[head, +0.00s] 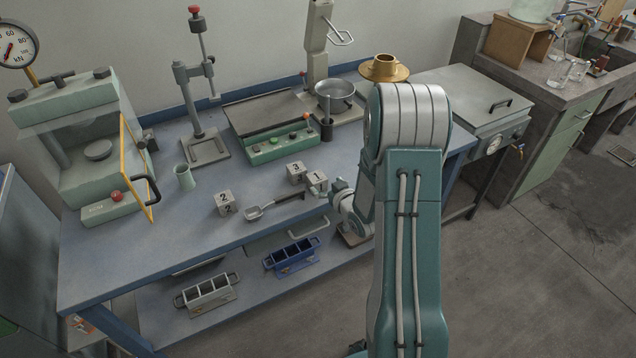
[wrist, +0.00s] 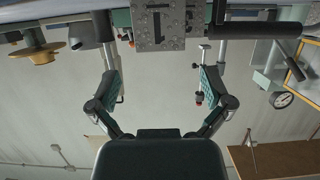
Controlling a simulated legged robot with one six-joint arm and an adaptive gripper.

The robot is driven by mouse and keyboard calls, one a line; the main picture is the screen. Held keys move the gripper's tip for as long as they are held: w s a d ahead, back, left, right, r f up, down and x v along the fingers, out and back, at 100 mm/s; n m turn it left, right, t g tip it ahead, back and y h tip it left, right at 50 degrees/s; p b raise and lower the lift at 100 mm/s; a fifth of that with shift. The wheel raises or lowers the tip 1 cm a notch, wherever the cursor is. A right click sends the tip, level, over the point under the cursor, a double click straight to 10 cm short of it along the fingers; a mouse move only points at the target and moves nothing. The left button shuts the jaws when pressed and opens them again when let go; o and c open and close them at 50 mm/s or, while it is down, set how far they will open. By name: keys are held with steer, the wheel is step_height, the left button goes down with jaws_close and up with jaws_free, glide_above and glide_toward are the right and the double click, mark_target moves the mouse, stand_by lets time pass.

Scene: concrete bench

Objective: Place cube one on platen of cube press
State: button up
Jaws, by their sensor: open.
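Cube one (head: 317,182), a grey cube marked 1, sits on the blue bench beside cube three (head: 295,173). Cube two (head: 224,203) stands further left. My gripper (head: 338,190) is close to the right of cube one, partly hidden by my arm. In the wrist view, which is upside down, my gripper (wrist: 160,68) is open, with cube one (wrist: 158,27) ahead between the lines of its fingers; I cannot tell whether they touch it. The cube press (head: 88,110) stands at the bench's left end, its round platen (head: 98,150) bare and its yellow-framed guard (head: 136,165) swung open.
A scoop (head: 272,207) lies in front of the cubes. A green cup (head: 185,177), a stand with a red knob (head: 203,100) and a green-fronted machine (head: 270,148) stand behind. Cube moulds (head: 290,257) are on the lower shelf. The bench between press and cube two is mostly clear.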

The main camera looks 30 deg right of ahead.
mark_target(318, 178)
steer(key=shift+w+a, duration=0.2)
steer(key=shift+w, duration=0.2)
steer(key=x, duration=0.3)
steer(key=shift+w+f, duration=0.25)
steer(key=shift+w, duration=0.05)
steer(key=shift+w+d+f, duration=0.15)
steer(key=shift+w+d, duration=0.05)
steer(key=shift+w, duration=0.25)
steer(key=shift+a, duration=0.1)
steer(key=c, duration=1.3)
